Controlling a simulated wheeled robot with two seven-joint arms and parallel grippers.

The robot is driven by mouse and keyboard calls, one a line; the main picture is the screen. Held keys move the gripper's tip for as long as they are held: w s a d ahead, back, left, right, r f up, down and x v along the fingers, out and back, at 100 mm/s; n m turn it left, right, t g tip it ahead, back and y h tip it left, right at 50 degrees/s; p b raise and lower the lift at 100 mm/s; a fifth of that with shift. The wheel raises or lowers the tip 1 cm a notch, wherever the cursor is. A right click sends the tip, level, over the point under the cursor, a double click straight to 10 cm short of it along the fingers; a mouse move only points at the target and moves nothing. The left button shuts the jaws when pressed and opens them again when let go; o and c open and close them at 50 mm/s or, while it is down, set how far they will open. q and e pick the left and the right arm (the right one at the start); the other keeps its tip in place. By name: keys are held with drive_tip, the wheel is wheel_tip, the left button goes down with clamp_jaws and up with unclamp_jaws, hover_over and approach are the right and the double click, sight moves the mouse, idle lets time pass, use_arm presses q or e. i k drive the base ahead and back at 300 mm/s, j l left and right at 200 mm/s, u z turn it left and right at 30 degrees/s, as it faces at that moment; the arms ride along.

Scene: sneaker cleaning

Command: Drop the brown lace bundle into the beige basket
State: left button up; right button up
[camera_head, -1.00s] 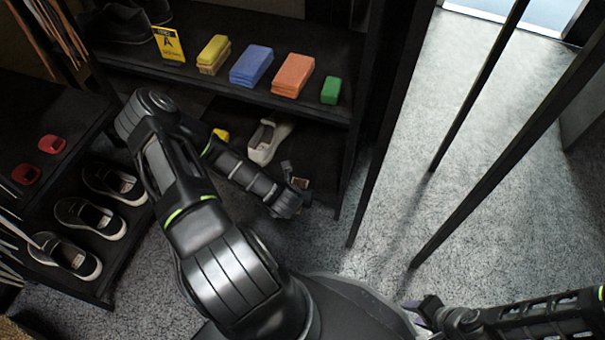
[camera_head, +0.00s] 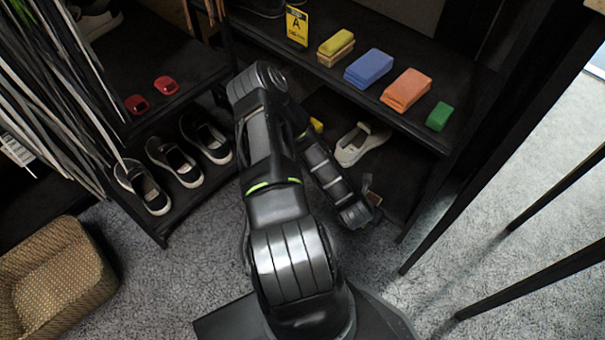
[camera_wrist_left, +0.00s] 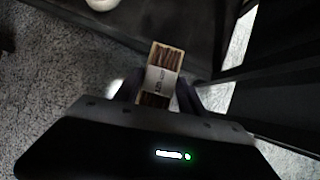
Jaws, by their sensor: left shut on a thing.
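The brown lace bundle (camera_wrist_left: 161,75) has a pale paper band and shows in the left wrist view between the fingers of my left gripper (camera_wrist_left: 158,92), which is shut on it. In the head view my left gripper (camera_head: 368,204) is low over the carpet, in front of the shelf unit, with the bundle small at its tip. The beige basket (camera_head: 58,278) is woven and stands on the floor at the lower left, partly cut off by the frame. It is well to the left of the gripper. My right gripper is out of view.
A shelf holds a yellow card (camera_head: 297,26), colored sponges (camera_head: 369,68) and, lower down, a light shoe (camera_head: 361,144). Dark shoes (camera_head: 174,162) sit on a low rack at left. Hanging laces (camera_head: 60,90) are above the basket. Dark posts stand at right.

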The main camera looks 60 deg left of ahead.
sight(59, 292)
drive_tip(key=k+u, duration=0.1)
drive_tip(key=u, duration=3.45)
drive_tip(key=l+u, duration=0.15)
drive_tip(key=u, duration=0.75)
